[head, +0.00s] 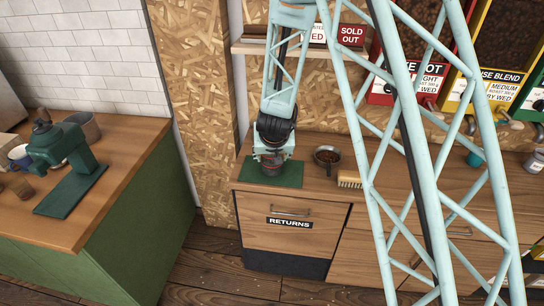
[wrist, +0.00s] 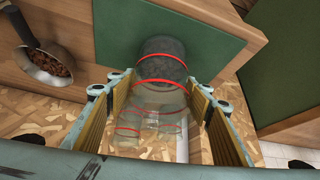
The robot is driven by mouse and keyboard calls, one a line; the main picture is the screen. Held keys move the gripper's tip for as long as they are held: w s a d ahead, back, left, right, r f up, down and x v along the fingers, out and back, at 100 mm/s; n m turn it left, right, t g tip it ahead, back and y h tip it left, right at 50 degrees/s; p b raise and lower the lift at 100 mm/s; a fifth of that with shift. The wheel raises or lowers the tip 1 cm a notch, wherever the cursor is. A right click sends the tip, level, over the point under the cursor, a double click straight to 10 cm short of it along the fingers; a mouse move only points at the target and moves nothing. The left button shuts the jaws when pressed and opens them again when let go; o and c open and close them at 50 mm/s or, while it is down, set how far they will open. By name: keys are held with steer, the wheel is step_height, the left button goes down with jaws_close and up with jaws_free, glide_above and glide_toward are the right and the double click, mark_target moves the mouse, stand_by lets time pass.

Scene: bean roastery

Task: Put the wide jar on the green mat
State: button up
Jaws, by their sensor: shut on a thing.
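The wide jar (wrist: 162,68) is clear glass with red bands and dark contents at its far end. My gripper (wrist: 162,90) is shut on it, with one finger on each side. In the head view my gripper (head: 271,152) points down over the green mat (head: 291,178), and the jar (head: 271,167) shows partly below it. The mat lies at the left end of the wooden counter and also shows behind the jar in the wrist view (wrist: 215,45). I cannot tell whether the jar's base touches the mat.
A metal scoop of beans (head: 327,157) lies right of the mat, with a brush (head: 349,179) beyond it. A drawer marked RETURNS (head: 290,222) is below. A shelf (head: 255,48) with a SOLD OUT sign is above. A gap separates the left counter (head: 100,210).

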steer(key=o, duration=1)
steer(key=shift+r, duration=0.2)
steer(key=shift+p+v, duration=1.5)
steer(key=shift+v, duration=4.4)
